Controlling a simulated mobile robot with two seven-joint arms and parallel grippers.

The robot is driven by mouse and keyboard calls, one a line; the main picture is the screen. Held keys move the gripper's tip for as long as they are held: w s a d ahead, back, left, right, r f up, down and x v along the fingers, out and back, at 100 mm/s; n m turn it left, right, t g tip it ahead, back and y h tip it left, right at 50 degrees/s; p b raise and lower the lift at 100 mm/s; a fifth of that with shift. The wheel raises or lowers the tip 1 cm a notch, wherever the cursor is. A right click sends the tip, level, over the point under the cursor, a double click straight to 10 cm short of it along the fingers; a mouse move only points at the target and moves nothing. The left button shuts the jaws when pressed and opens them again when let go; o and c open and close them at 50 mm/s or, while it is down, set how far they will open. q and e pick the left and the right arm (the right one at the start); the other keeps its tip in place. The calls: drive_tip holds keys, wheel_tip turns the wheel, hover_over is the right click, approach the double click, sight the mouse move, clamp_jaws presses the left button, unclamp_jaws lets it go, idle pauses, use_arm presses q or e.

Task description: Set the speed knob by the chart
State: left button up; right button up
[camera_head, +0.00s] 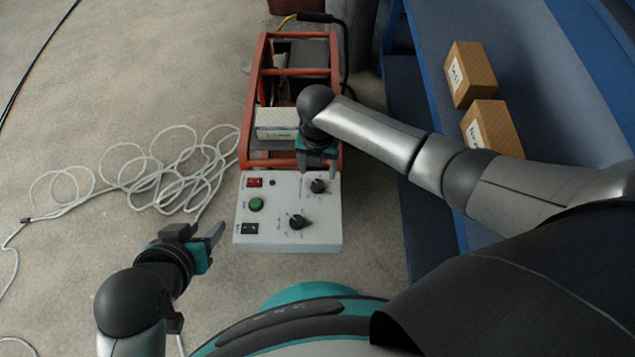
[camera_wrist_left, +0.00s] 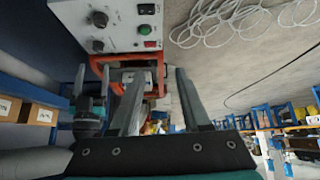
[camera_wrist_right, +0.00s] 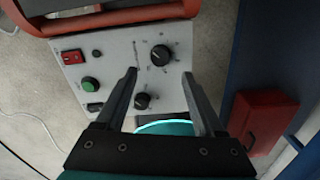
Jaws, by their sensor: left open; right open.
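The machine's pale control panel (camera_head: 275,237) carries two black knobs, one upper (camera_head: 318,186) and one lower (camera_head: 297,221), with scale marks around them. Both also show in the right wrist view, upper (camera_wrist_right: 160,55) and lower (camera_wrist_right: 142,100). The scale text is too small to read, and I cannot identify a chart. My right gripper (camera_head: 318,165) is open and empty above the panel's far edge, close to the upper knob; in the right wrist view that knob shows beyond and between its fingertips. My left gripper (camera_head: 208,236) is open and empty, left of the panel.
The panel has a red switch (camera_head: 254,182), a green button (camera_head: 256,204) and a black rocker (camera_head: 250,228). A red frame (camera_head: 250,100) holds a white box (camera_head: 277,120). Coiled white cable (camera_head: 160,165) lies on the floor left. Cardboard boxes (camera_head: 470,73) sit on blue shelving right.

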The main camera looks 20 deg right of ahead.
sight(317, 185)
drive_tip(key=shift+f+b, duration=0.55)
drive_tip(key=shift+f, duration=0.4)
drive_tip(key=shift+f+b, duration=0.55)
drive_tip(key=shift+f, duration=0.25)
drive_tip(key=shift+f+b, duration=0.7)
drive_tip(key=shift+f, duration=0.3)
use_arm(q)
drive_tip(key=w+d+r+t+h, duration=0.2)
drive_tip(key=d+t+h, duration=0.2)
drive_tip(key=d+t, duration=0.3)
drive_tip(key=shift+w+d+r+t+b, duration=0.15)
drive_tip(key=shift+d+r+t+b, duration=0.25)
drive_tip(key=shift+t+b, duration=0.1)
use_arm(e)
drive_tip(key=shift+f, duration=0.65)
drive_tip(key=shift+c, duration=0.3)
clamp_jaws()
